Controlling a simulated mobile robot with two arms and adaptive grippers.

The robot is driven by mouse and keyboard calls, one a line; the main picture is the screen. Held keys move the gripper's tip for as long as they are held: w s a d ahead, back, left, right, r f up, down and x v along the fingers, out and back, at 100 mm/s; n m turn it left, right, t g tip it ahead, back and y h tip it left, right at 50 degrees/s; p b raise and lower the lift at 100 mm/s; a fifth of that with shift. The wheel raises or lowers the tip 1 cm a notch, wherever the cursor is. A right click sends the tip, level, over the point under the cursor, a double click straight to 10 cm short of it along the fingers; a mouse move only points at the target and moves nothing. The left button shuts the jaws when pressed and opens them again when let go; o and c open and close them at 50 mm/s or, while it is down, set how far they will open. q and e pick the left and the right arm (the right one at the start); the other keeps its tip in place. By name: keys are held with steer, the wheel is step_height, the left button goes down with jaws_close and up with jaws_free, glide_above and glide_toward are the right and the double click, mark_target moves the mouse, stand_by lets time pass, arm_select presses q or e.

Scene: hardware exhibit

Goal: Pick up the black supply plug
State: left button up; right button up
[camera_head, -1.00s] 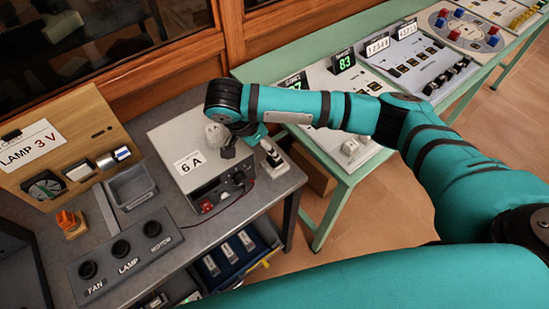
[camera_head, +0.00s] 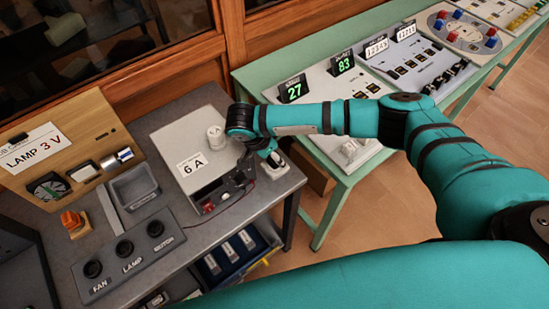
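My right arm reaches in from the right, and its gripper (camera_head: 245,172) points down at the front right of the grey supply box marked 6 A (camera_head: 195,150). The fingers are small, dark and overlap the dark front panel (camera_head: 210,199), so I cannot tell whether they are open or shut. I cannot make out the black supply plug clearly; the dark parts around the gripper blend together. My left gripper is not in view.
A small light-based device (camera_head: 275,170) stands right beside the gripper at the bench edge. A grey tray (camera_head: 134,187) and a FAN, LAMP, MOTOR switch panel (camera_head: 128,256) lie left. A green table (camera_head: 347,178) stands behind right.

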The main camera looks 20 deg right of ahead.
steer(key=c, duration=1)
step_height(320, 180, up, 10)
steer(key=shift+b, duration=0.75)
